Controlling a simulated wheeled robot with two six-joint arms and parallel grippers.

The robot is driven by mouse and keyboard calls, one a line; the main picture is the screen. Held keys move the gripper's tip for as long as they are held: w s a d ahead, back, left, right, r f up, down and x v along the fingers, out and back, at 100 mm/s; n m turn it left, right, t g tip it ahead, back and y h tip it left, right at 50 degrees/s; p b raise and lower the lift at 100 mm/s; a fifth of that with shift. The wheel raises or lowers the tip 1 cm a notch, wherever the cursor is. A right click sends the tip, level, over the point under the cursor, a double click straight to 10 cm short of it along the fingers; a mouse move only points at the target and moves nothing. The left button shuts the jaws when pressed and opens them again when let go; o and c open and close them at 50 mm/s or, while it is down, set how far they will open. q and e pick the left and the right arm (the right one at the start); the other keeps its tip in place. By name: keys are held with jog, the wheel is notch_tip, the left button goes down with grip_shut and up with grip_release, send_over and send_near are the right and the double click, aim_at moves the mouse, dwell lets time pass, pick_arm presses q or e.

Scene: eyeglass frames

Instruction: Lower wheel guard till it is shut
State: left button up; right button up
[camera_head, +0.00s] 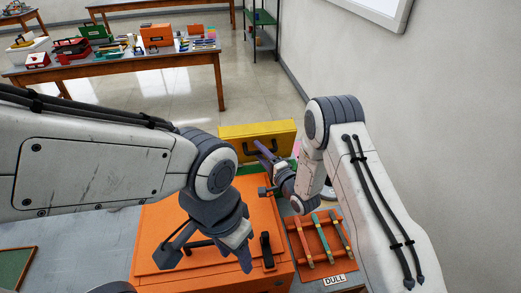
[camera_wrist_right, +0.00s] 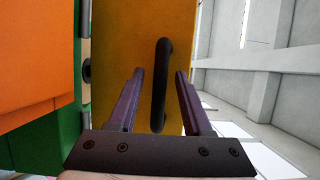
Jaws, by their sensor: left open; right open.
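A yellow panel (camera_head: 235,133), which looks like the wheel guard, stands raised behind the orange box (camera_head: 155,225). Its black bar handle (camera_head: 266,143) faces me. My right gripper (camera_head: 262,168) is open just in front of the panel. In the right wrist view the yellow panel (camera_wrist_right: 115,40) fills the middle, and its black handle (camera_wrist_right: 161,85) lies between the two open fingers (camera_wrist_right: 159,74). I cannot tell whether a finger touches it. My left gripper (camera_head: 206,260) is open above the orange box and partly covers a black handle there.
An orange tray (camera_head: 336,255) of coloured strips, with a DULL label (camera_head: 334,280), lies right of the box. A black upright part (camera_head: 267,250) stands on the box's front right. A wall (camera_head: 450,110) closes the right side. A cluttered table (camera_head: 190,62) stands farther back.

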jog(key=shift+w, duration=0.1)
grip_shut()
dwell(1.4)
